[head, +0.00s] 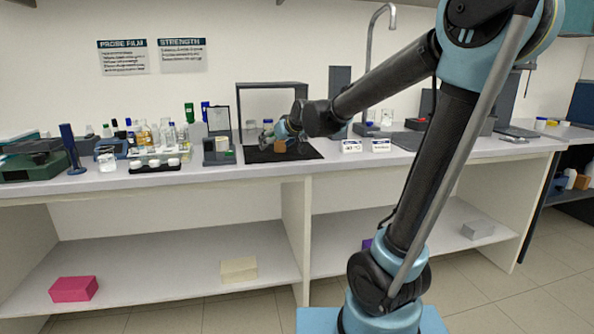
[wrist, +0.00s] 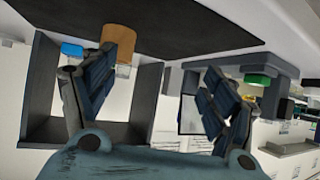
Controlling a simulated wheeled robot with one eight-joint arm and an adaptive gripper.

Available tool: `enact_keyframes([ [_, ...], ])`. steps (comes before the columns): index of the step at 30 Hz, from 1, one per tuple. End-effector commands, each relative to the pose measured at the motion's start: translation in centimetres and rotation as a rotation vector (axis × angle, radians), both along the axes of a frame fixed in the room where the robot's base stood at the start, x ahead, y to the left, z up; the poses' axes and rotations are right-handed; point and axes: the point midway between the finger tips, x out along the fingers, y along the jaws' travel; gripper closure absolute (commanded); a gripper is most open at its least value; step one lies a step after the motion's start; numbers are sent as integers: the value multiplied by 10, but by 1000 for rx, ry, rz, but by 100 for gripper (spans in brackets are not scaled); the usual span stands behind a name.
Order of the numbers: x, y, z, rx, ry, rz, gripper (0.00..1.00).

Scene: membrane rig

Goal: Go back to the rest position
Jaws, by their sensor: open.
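My gripper (head: 283,133) is at the end of my outstretched arm, over the black mat on the bench. In the wrist view the two dark fingers of my gripper (wrist: 163,75) are spread wide, with nothing between them. A small orange-brown piece (head: 280,147) stands on the mat just by the gripper in the head view. In the wrist view this brown piece (wrist: 118,46) is partly behind the left finger; I cannot tell whether they touch. A blue-capped item (wrist: 72,50) is beside it.
The black mat (head: 305,153) lies before a dark open frame (head: 272,86). A grey device with a raised lid (head: 219,150) stands left of it, with bottles and a vial tray (head: 154,167) further left. Two label cards (head: 352,146) and a tap (head: 368,60) are to the right.

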Motion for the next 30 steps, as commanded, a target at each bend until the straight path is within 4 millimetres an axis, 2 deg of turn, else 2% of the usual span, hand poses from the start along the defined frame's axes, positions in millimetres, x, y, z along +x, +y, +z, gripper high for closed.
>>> enact_keyframes([
  [1,-7,-25,-4,-11,20,-34,22],
  [6,-36,-95,-19,-46,92,-141,22],
  [15,-104,-200,-55,-94,226,-340,22],
  [18,-128,-227,-67,-104,268,-401,22],
  [24,-168,-265,-90,-119,335,-504,22],
  [28,-192,-285,-103,-127,374,-565,22],
  [30,-213,-282,-123,-148,437,-549,22],
])
